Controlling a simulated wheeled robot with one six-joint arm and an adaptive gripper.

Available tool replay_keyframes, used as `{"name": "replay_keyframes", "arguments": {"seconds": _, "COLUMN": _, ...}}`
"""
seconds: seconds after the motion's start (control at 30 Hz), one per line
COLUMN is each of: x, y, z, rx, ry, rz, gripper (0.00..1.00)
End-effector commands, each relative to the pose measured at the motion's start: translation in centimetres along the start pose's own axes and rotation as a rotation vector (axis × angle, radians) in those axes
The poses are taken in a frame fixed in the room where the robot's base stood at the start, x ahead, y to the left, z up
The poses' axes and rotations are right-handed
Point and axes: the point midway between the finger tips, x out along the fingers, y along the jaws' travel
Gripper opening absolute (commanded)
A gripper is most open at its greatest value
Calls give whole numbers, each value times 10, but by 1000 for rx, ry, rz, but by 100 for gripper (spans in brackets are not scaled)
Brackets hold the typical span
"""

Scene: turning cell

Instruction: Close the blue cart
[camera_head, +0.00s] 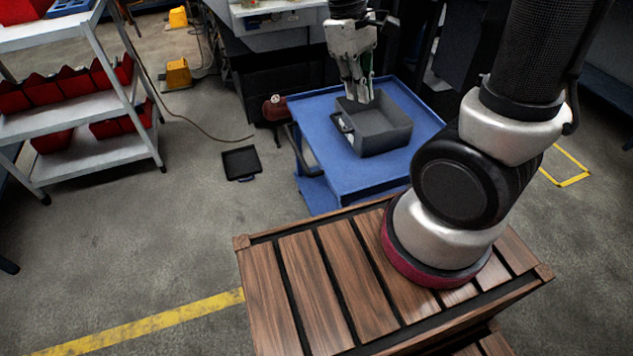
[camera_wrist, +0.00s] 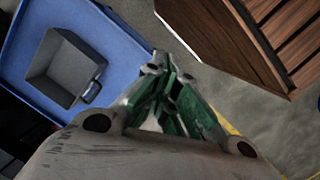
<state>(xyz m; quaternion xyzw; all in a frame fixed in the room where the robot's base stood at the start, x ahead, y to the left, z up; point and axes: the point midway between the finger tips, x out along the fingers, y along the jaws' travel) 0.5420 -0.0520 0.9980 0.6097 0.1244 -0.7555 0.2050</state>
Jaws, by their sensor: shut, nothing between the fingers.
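The blue cart (camera_head: 345,180) stands beyond my wooden-slatted base in the head view, its flat top and part of a lower level showing. A grey open-topped box (camera_head: 385,135) with a handle on its side sits on top and looks empty. My gripper (camera_head: 363,97) points down near the box's far left rim in the picture; I cannot tell whether it touches. In the wrist view my gripper (camera_wrist: 160,85) has its green fingers together with nothing held. The cart top (camera_wrist: 110,45) and the grey box (camera_wrist: 68,68) lie to their left there.
A grey shelf rack (camera_head: 75,165) with red bins stands at the left. A black tray (camera_head: 241,163) lies on the floor left of the cart. Yellow pedestals (camera_head: 178,74) and a cable lie behind it. Open floor shows at front left.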

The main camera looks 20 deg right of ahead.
Motion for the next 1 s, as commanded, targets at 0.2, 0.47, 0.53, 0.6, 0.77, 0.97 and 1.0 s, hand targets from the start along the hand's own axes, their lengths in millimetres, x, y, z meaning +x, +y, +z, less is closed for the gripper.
{"name": "replay_keyframes", "arguments": {"seconds": 0.2, "x": 54, "y": -27, "z": -58, "rx": -216, "ry": -193, "rz": 102, "gripper": 0}}
{"name": "replay_keyframes", "arguments": {"seconds": 0.47, "x": 140, "y": -62, "z": -117, "rx": -487, "ry": -383, "rz": 246, "gripper": 0}}
{"name": "replay_keyframes", "arguments": {"seconds": 0.53, "x": 168, "y": -71, "z": -131, "rx": -564, "ry": -430, "rz": 287, "gripper": 0}}
{"name": "replay_keyframes", "arguments": {"seconds": 0.6, "x": 197, "y": -80, "z": -144, "rx": -644, "ry": -472, "rz": 328, "gripper": 0}}
{"name": "replay_keyframes", "arguments": {"seconds": 0.77, "x": 258, "y": -94, "z": -173, "rx": -812, "ry": -535, "rz": 410, "gripper": 0}}
{"name": "replay_keyframes", "arguments": {"seconds": 0.97, "x": 281, "y": -104, "z": -234, "rx": -972, "ry": -480, "rz": 489, "gripper": 0}}
{"name": "replay_keyframes", "arguments": {"seconds": 1.0, "x": 280, "y": -105, "z": -242, "rx": -992, "ry": -467, "rz": 498, "gripper": 0}}
